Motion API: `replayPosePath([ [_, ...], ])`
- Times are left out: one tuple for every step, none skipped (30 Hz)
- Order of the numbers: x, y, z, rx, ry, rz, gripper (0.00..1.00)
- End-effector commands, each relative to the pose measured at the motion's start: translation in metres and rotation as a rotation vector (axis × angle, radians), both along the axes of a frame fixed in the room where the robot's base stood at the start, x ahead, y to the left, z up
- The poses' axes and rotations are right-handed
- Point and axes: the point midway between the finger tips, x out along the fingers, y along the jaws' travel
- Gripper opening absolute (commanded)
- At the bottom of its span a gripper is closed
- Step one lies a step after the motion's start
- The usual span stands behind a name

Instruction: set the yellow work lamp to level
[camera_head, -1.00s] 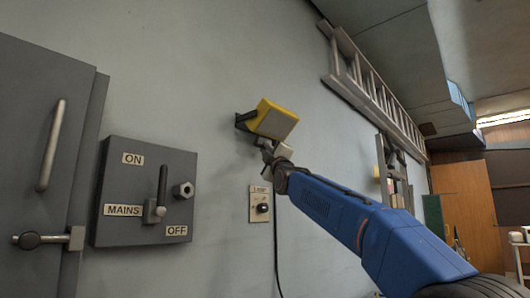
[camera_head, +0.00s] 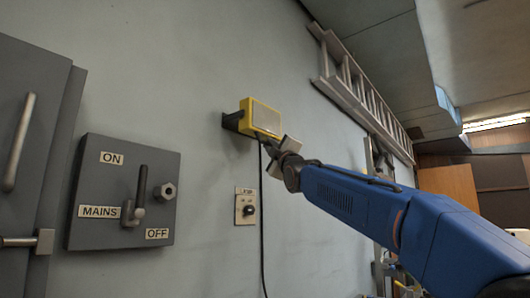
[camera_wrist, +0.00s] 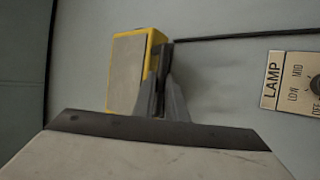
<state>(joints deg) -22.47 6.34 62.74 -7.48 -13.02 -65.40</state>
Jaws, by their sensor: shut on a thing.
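The yellow work lamp (camera_head: 248,116) is mounted on the wall by a dark bracket (camera_head: 232,121). Its pale front panel faces out into the room and looks close to upright; I cannot tell the exact tilt. My gripper (camera_head: 272,144) is at the lamp's lower right edge in the head view, with my blue arm reaching in from the right. In the wrist view the lamp (camera_wrist: 127,72) is beyond my gripper (camera_wrist: 160,82), whose fingers are shut on the lamp's edge. The fingers hide part of that edge.
A lamp switch plate (camera_head: 245,206) is on the wall below; its label also shows in the wrist view (camera_wrist: 271,80). A dark cable (camera_head: 262,220) hangs beside it. A mains switch box (camera_head: 95,190) is at left. A ladder (camera_head: 355,90) hangs at upper right.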

Motion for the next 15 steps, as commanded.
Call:
replayPosePath([
  [-0.0093,-0.0040,0.0120,0.007,-0.018,0.001,0.00],
  [-0.0098,-0.0045,0.0128,0.008,-0.018,0.002,0.00],
  [-0.0105,-0.0051,0.0139,0.008,-0.018,0.002,0.00],
  [-0.0109,-0.0056,0.0148,0.008,-0.018,0.002,0.00],
  [-0.0113,-0.0060,0.0154,0.008,-0.018,0.002,0.00],
  [-0.0117,-0.0065,0.0162,0.007,-0.017,0.002,0.00],
  [-0.0120,-0.0069,0.0168,0.007,-0.017,0.002,0.00],
  [-0.0121,-0.0072,0.0174,0.007,-0.017,0.002,0.00],
  [-0.0124,-0.0076,0.0180,0.007,-0.018,0.001,0.00],
  [-0.0126,-0.0079,0.0184,0.007,-0.018,0.001,0.00],
  [-0.0126,-0.0081,0.0189,0.007,-0.018,0.001,0.00],
  [-0.0127,-0.0084,0.0192,0.008,-0.018,0.002,0.00],
  [-0.0129,-0.0086,0.0195,0.008,-0.018,0.002,0.00],
  [-0.0129,-0.0088,0.0196,0.008,-0.017,0.001,0.00],
  [-0.0128,-0.0089,0.0198,0.008,-0.017,0.001,0.00],
])
